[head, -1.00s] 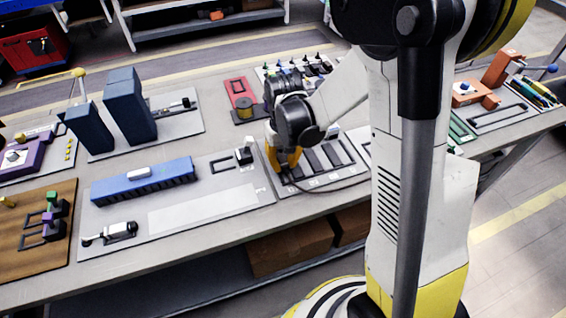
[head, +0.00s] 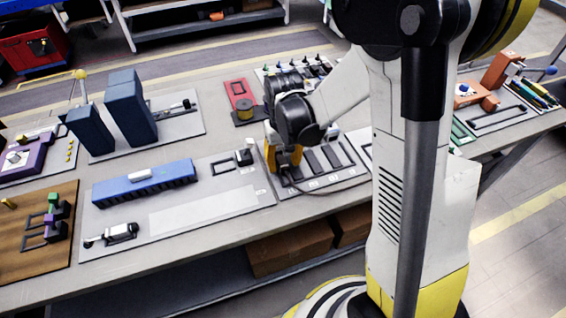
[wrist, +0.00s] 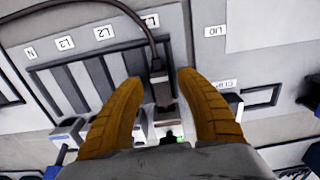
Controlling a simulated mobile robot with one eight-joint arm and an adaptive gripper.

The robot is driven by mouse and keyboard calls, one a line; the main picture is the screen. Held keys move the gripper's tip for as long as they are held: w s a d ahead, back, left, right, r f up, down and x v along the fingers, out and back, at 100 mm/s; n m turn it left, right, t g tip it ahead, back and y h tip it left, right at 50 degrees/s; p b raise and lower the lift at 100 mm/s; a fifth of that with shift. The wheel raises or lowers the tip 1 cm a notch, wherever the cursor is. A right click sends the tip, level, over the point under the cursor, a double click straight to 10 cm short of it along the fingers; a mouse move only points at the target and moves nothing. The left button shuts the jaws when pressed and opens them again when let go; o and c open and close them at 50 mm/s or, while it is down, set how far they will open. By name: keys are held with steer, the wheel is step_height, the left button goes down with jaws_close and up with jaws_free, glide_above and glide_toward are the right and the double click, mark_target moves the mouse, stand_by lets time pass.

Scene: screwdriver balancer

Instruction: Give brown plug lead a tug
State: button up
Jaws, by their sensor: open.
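The brown plug (wrist: 158,86) stands in the wrist view in front of the dark slotted panel, its dark lead (wrist: 141,22) rising from its end and arching to the left. My gripper (wrist: 158,77) is open, with one orange finger on each side of the plug and a visible gap to both. In the head view my gripper (head: 284,158) is low over the grey board, and the lead (head: 318,191) curves out to the right in front of it. The plug itself is hidden there by the fingers.
The grey board (wrist: 45,65) carries dark slots and labels such as L1, L2 and N. A blue block (head: 140,183) lies on the board to the left.

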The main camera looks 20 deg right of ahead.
mark_target(284, 164)
steer(key=shift+r+p, duration=1.9)
steer(key=shift+r, duration=1.15)
steer(key=shift+r, duration=0.15)
steer(key=s+r+t, duration=0.7)
steer(key=s+r, duration=0.6)
steer(key=r, duration=0.3)
steer(key=shift+r, duration=0.25)
steer(key=shift+w, duration=0.1)
